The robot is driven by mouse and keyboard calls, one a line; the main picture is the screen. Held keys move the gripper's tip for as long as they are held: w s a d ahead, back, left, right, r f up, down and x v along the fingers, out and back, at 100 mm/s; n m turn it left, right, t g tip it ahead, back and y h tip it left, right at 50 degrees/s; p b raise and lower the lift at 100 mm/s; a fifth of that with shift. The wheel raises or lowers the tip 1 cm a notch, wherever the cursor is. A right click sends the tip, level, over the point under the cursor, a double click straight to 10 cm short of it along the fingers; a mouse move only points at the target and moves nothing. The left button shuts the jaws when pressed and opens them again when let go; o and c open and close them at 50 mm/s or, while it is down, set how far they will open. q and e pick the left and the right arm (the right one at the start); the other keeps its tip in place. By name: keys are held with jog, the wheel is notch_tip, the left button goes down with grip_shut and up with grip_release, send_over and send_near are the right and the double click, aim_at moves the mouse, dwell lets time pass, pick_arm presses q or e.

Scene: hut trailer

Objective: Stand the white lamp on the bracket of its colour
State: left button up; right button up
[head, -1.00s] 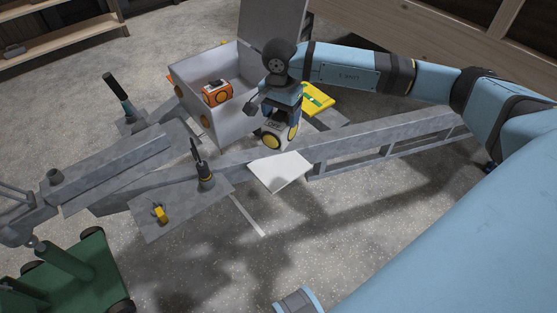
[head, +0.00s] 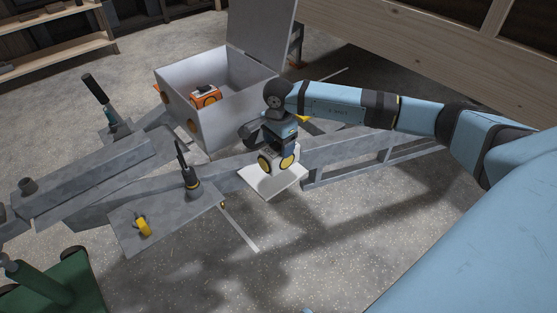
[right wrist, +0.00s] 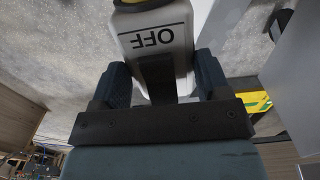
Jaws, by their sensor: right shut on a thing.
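The white lamp (head: 275,164), with round yellow lenses, is upright in my right gripper (head: 278,146). The right gripper is shut on it from above. The lamp is over the white bracket (head: 272,187), a flat plate on the side of the grey trailer frame. I cannot tell whether its base touches the plate. In the right wrist view the white lamp (right wrist: 155,42) shows its "OFF" marking between the fingers of the right gripper (right wrist: 163,82); its base is hidden there. My left gripper is not in view.
A grey open box (head: 226,107) behind holds an orange lamp (head: 205,96). A yellow bracket (head: 302,118) is mostly hidden behind my right arm; it also shows in the right wrist view (right wrist: 257,103). A grey plate (head: 150,218) at left carries a black-handled tool (head: 189,178) and a yellow item (head: 143,226).

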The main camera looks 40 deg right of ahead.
notch_tip(320, 180, down, 6)
jog(key=shift+r+b, duration=0.15)
jog(key=shift+b, duration=0.3)
jog(key=o, duration=1.3)
jog(key=shift+f, duration=0.2)
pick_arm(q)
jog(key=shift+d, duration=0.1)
